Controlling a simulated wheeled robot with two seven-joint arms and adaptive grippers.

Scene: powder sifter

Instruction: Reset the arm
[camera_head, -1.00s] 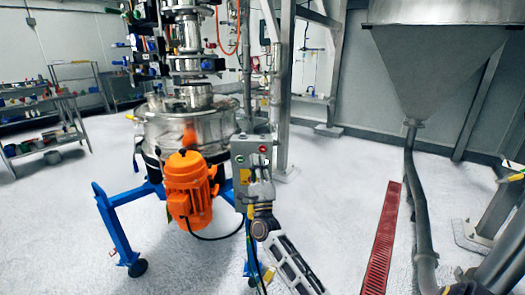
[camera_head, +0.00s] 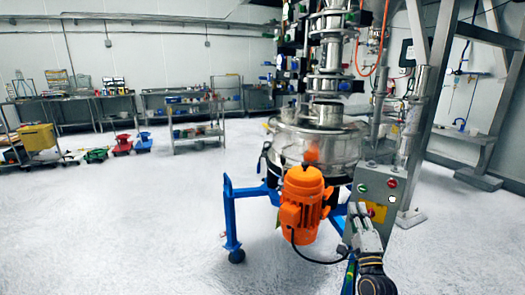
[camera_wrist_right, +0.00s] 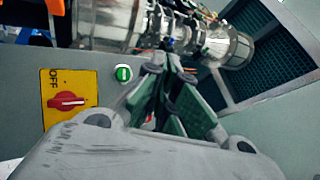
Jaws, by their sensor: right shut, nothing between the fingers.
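My right gripper (camera_head: 358,208) is in front of the lower part of a grey control box (camera_head: 372,180), at its left side. In the right wrist view the gripper (camera_wrist_right: 168,58) is shut and empty, its fingertips close together. That view shows the box's yellow plate (camera_wrist_right: 69,97) with a red rotary switch (camera_wrist_right: 66,101) marked OFF, and a green button (camera_wrist_right: 123,73) left of the fingers. I cannot tell whether the fingertips touch the box. My left gripper is not in view.
The steel sifter (camera_head: 318,142) stands on a blue wheeled frame (camera_head: 230,215), with an orange motor (camera_head: 303,197) left of the box. Steel posts (camera_head: 430,80) rise at the right. Shelves (camera_head: 190,120) and a yellow bin (camera_head: 38,137) are far left. Open floor lies at front left.

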